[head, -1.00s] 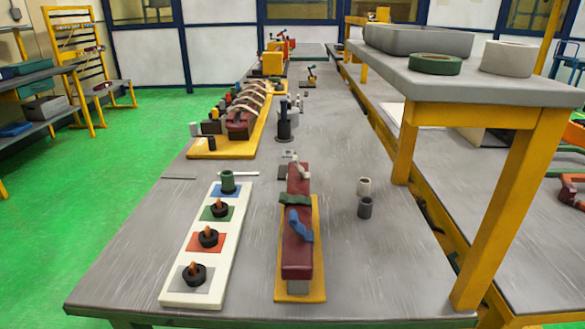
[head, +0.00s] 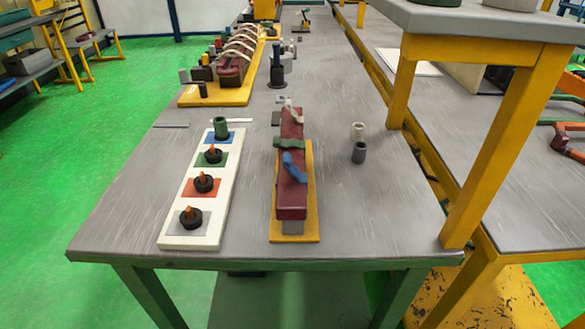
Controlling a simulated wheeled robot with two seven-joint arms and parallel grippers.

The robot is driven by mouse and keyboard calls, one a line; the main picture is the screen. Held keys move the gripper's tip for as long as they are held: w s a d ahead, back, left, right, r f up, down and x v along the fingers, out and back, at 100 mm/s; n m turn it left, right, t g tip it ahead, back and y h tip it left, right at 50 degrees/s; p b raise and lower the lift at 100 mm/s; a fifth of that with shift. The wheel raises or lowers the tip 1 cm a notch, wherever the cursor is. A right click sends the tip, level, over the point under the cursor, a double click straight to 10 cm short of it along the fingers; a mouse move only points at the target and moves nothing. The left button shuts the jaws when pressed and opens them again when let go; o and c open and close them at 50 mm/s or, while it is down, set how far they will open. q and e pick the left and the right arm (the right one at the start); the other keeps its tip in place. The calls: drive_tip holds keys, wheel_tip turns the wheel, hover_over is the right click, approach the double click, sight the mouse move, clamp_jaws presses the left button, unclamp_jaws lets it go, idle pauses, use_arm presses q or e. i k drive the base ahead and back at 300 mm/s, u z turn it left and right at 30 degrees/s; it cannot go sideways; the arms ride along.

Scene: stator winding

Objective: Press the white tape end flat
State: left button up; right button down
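A maroon bar (head: 292,195) lies on a yellow base (head: 312,220) at the middle of the table, pointing away from me. A white tape end (head: 293,110) sits at the bar's far end and looks raised and bent rather than flat; it is too small to see fully. A green tape (head: 289,143) crosses the bar nearer to me, and a blue tape piece (head: 293,166) lies nearer still, both uneven. Neither of my grippers is in view.
A white board (head: 207,237) at left holds a green roll (head: 221,128) and several black discs on coloured squares. A white roll (head: 358,131) and a dark grey roll (head: 358,153) stand right of the bar. A raised shelf with a yellow leg (head: 505,140) stands at right.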

sight(291, 112)
drive_tip(key=z, duration=2.85)
drive_tip(key=k, duration=2.45)
drive_tip(key=u, duration=0.85)
